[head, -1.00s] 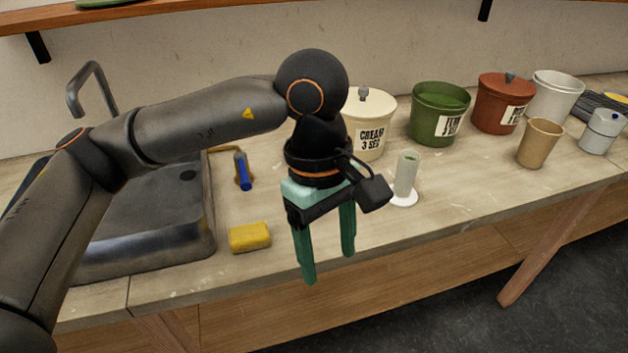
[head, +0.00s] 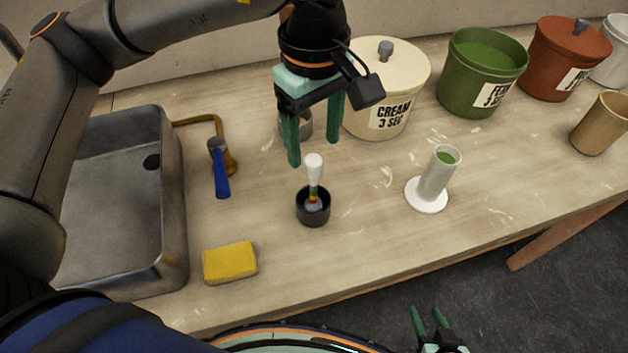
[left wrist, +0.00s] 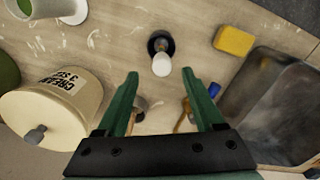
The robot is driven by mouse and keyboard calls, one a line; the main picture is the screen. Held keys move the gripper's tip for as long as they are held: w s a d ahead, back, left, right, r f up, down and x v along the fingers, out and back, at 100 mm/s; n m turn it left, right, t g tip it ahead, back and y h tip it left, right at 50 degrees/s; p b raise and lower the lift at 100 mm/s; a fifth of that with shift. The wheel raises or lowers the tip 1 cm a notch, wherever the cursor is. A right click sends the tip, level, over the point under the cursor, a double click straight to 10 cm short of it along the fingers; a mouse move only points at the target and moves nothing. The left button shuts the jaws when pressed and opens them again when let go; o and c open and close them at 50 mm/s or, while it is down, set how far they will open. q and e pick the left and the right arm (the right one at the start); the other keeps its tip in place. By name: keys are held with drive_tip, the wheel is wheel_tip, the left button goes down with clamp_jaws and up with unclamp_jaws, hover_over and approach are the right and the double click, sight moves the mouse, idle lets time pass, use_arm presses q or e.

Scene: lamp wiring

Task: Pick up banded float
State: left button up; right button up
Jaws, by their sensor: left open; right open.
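The banded float (head: 314,170) has a white bulb on top and a stem with coloured bands. It stands upright in a small black cup (head: 313,213) on the bench. In the left wrist view, the white bulb (left wrist: 161,66) and black cup (left wrist: 158,40) show just beyond the fingertips. My left gripper (head: 314,152) is open, fingers pointing down, above and behind the float. Nothing is between its fingers in the left wrist view (left wrist: 161,82). My right gripper (head: 430,318) is open and empty at the bottom edge, away from the bench top.
A white cylinder with a round base (head: 438,178) stands right. The cream pot (head: 395,80) and green pot (head: 482,75) stand behind. The bench front near the cup is clear.

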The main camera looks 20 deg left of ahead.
sight(314, 160)
use_arm(q)
drive_tip(key=f, duration=0.4)
drive_tip(key=shift+s+f, duration=0.2)
drive_tip(key=shift+f, duration=0.15)
drive_tip(key=shift+f+p, duration=0.85)
drive_tip(key=shift+f, duration=2.35)
use_arm(e)
drive_tip(key=shift+s+r, duration=0.25)
drive_tip(key=shift+r, duration=0.55)
use_arm(q)
clamp_jaws()
